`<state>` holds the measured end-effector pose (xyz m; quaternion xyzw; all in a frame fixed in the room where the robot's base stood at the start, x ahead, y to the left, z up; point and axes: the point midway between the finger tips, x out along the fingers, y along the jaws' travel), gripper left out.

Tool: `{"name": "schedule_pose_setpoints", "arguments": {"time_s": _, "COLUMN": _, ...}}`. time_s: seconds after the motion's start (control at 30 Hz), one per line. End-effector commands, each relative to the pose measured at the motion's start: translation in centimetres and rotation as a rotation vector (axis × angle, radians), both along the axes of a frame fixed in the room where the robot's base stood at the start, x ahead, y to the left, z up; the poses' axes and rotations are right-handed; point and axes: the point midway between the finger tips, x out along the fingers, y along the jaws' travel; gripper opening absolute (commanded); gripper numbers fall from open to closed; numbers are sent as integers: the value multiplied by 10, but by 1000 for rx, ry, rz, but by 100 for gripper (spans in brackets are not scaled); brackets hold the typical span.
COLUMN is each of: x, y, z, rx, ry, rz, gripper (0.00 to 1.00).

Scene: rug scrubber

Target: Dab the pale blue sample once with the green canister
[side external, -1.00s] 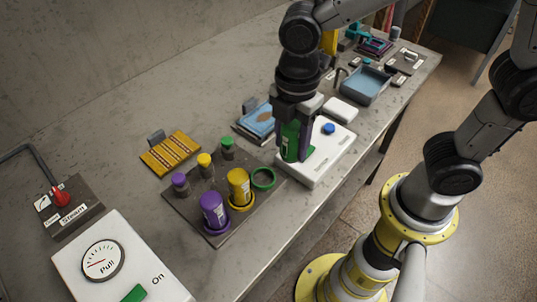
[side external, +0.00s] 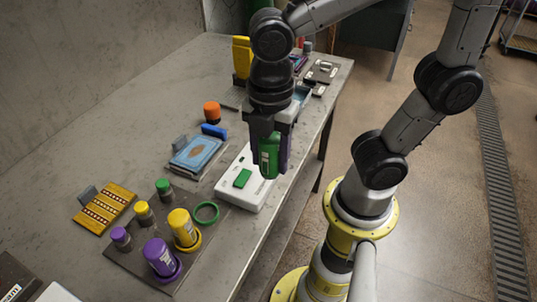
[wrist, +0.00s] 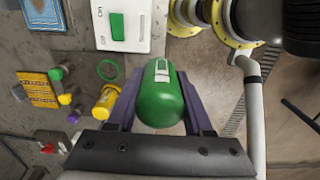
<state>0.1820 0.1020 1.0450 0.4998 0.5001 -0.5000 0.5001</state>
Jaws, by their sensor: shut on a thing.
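My gripper (side external: 269,165) is shut on the green canister (side external: 268,150) and holds it upright by the white switch box, near the table's front edge. In the wrist view the green canister (wrist: 160,100) sits between the two purple-grey fingers. The pale blue sample (side external: 194,153) lies flat on a dark board with a grey block at its back, left of and behind my gripper. It also shows at the top left of the wrist view (wrist: 44,12). The canister is apart from the sample.
The white box (side external: 227,193) with a green switch stands between canister and sample. A dark tray (side external: 130,263) holds a yellow canister (side external: 182,227), a purple canister (side external: 160,257), an empty green ring (side external: 206,213) and small capped posts. A yellow patterned sample (side external: 104,208) lies farther left.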

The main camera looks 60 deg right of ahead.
Motion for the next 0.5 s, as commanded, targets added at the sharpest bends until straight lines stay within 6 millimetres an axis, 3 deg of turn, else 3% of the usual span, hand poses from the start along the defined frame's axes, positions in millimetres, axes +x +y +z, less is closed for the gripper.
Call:
{"name": "schedule_pose_setpoints", "arguments": {"time_s": 0.03, "x": 0, "y": 0, "z": 0, "rx": 0, "ry": -1, "rz": 0, "gripper": 24}}
{"name": "schedule_pose_setpoints", "arguments": {"time_s": 0.17, "x": 0, "y": 0, "z": 0, "rx": 0, "ry": -1, "rz": 0, "gripper": 2}}
{"name": "schedule_pose_setpoints", "arguments": {"time_s": 0.37, "x": 9, "y": 5, "z": 7, "rx": 1, "ry": -2, "rz": -10, "gripper": 2}}
{"name": "schedule_pose_setpoints", "arguments": {"time_s": 0.5, "x": 41, "y": 17, "z": 20, "rx": 0, "ry": 0, "rz": -43, "gripper": 2}}
